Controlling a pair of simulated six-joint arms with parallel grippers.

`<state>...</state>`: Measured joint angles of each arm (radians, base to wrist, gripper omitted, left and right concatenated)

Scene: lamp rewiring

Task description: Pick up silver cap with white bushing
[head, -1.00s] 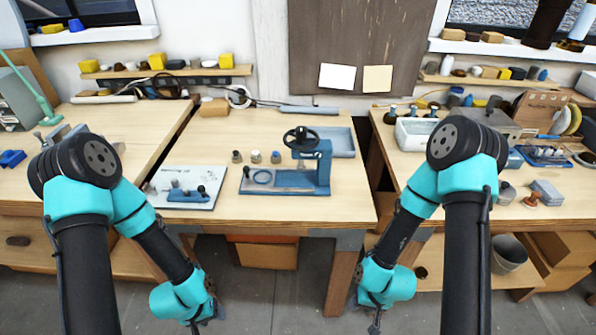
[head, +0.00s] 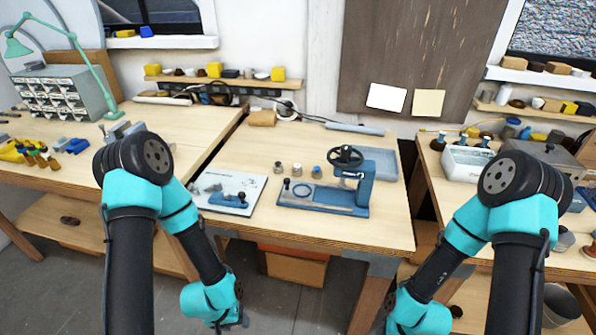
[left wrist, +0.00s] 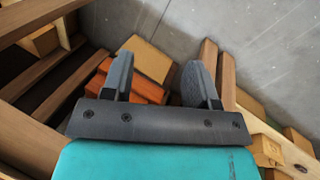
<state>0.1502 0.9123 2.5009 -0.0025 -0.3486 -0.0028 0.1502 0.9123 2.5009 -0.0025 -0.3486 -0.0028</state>
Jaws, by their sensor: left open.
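Three small caps stand in a row on the middle bench, behind the blue press. The middle one (head: 297,169) has a pale white top and looks like the silver cap with white bushing. The left cap (head: 278,168) looks brownish and the right cap (head: 316,172) has a blue top. My left gripper (head: 238,322) hangs low in front of the bench, below its top and far from the caps. In the left wrist view its two fingers (left wrist: 158,82) are apart with nothing between them. My right arm hangs at the lower right, its fingers outside the frame.
The blue press (head: 365,180) with its black handwheel stands just right of the caps. A white board with a blue fixture (head: 230,200) lies to their left. A blue-grey tray (head: 382,162) is behind the press. The bench's front edge (head: 310,243) lies between my left gripper and the caps.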

